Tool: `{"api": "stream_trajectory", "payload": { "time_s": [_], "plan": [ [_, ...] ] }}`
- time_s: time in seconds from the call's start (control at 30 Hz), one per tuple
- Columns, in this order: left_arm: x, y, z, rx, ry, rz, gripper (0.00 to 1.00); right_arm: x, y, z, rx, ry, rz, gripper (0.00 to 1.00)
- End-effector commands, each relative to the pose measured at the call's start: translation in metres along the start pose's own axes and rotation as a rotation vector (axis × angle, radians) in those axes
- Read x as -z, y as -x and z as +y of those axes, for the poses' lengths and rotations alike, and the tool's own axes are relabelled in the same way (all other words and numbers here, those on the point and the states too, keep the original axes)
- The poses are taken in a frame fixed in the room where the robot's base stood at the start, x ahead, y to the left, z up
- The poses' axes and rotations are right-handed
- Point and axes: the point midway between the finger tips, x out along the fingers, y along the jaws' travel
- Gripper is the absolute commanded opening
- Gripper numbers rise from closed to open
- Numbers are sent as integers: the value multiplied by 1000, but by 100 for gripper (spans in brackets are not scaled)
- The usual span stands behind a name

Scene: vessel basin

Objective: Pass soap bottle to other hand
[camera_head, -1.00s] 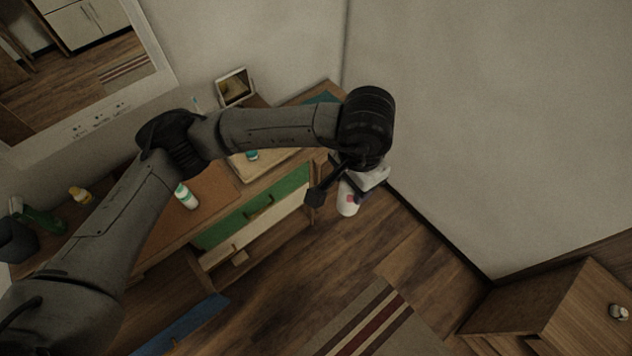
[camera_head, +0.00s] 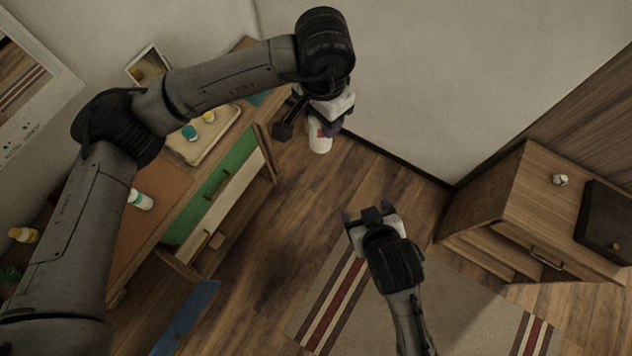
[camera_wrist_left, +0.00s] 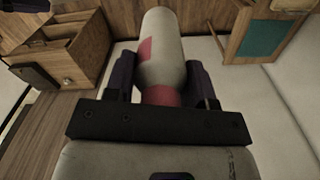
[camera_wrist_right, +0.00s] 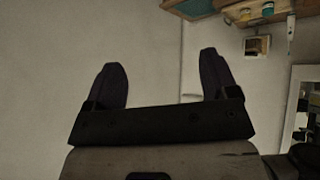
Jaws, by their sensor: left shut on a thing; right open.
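The soap bottle (camera_head: 320,138) is white with a red or pink patch. In the head view it hangs below my left gripper (camera_head: 318,122), above the floor and clear of the dresser. The left wrist view shows the bottle (camera_wrist_left: 163,50) between the two fingers of my left gripper (camera_wrist_left: 163,85), which is shut on it near its red band. My right gripper (camera_head: 370,216) is lower and to the right of the bottle in the head view, apart from it. In the right wrist view my right gripper (camera_wrist_right: 164,85) is open, with nothing between its fingers.
A dresser (camera_head: 215,202) with a green drawer front and a tray (camera_head: 215,147) with small bottles stands at the left. Another bottle (camera_head: 140,200) is on its top. A wooden cabinet (camera_head: 500,200) stands at the right. The floor between is open, with a striped rug (camera_head: 460,310).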

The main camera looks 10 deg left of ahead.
Motion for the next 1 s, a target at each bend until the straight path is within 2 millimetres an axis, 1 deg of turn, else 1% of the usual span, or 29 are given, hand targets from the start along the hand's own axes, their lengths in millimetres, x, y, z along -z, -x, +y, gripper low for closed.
{"api": "stream_trajectory", "payload": {
  "time_s": [0.03, 0.1, 0.13, 0.2, 0.3, 0.37, 0.43, 0.5, 0.63, 0.83, 1.0],
  "plan": [
    [0, 0, 0, 0, 0, 1, 21, 20, -1, -13, -26, 51, 52, 80],
    [0, 0, 0, 0, 0, 1, 21, 42, 0, -30, -78, 95, 130, 80],
    [0, 0, 0, 0, 0, 1, 21, 49, 1, -38, -101, 108, 165, 80],
    [0, 0, 0, 0, 0, 1, 21, 62, 4, -56, -153, 118, 249, 80],
    [0, 0, 0, 0, 0, 1, 21, 71, 11, -76, -211, 100, 366, 80],
    [0, 0, 0, 0, 0, 1, 21, 77, 16, -84, -242, 77, 440, 80],
    [0, 0, 0, 0, 0, 1, 21, 86, 22, -86, -277, 36, 530, 80],
    [0, 0, 0, 0, 0, 1, 21, 95, 28, -81, -308, -17, 618, 80],
    [0, 0, 0, 0, 0, 1, 21, 108, 39, -78, -302, -115, 743, 80],
    [0, 0, 0, 0, 0, 1, 21, 113, 43, -80, -237, -224, 800, 80],
    [0, 0, 0, 0, 0, 1, 21, 120, 36, -77, -223, -258, 806, 80]
  ]
}}
